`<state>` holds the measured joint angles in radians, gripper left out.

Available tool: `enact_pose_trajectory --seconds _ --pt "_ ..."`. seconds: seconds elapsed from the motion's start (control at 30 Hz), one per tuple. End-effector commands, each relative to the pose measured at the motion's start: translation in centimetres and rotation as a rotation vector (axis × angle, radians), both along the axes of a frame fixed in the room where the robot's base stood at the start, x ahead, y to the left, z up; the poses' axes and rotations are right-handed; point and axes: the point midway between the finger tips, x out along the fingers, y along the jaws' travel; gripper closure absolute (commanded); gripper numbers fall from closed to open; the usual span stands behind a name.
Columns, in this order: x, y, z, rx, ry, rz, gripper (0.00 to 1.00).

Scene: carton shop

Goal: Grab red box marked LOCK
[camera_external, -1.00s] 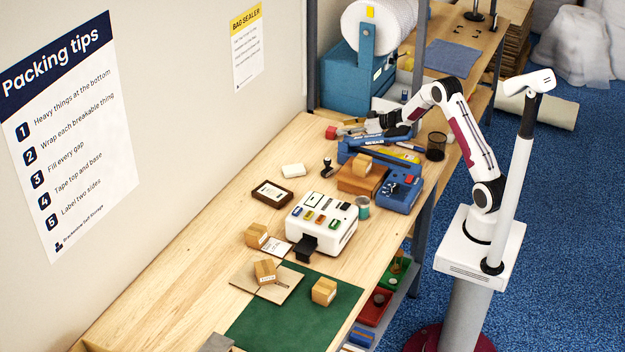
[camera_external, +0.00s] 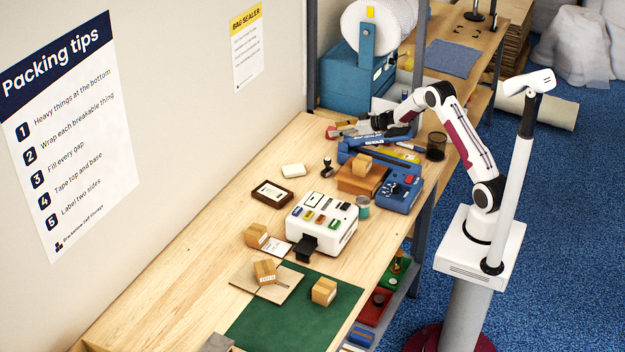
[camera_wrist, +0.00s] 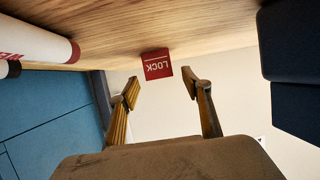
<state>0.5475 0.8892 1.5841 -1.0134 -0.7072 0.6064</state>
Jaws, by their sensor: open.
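The red box marked LOCK (camera_wrist: 157,64) shows in the wrist view on the wooden bench, its white lettering upside down. My gripper (camera_wrist: 161,83) is open and empty. The box is ahead of its fingertips, between their lines, and appears apart from both. In the external view, a small red block (camera_external: 332,132), likely the same box, is near the wall side of the bench, left of my gripper (camera_external: 359,128). The fingertips are small and hard to make out there.
A blue roll stand (camera_external: 345,85) is behind.

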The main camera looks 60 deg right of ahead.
Motion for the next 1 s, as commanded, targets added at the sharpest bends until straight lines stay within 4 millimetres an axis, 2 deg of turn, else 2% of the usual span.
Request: enact_pose_trajectory --seconds 0.2,0.4,0.97,1.0 --pt "2.0 0.2 -0.8 -0.001 -0.001 0.0 0.51" --pt "2.9 0.3 -1.2 -0.001 -0.001 0.0 0.51" --pt "3.0 0.3 -1.2 -0.001 -0.001 0.0 0.51" --pt "3.0 0.3 -1.2 -0.001 -0.001 0.0 0.62"
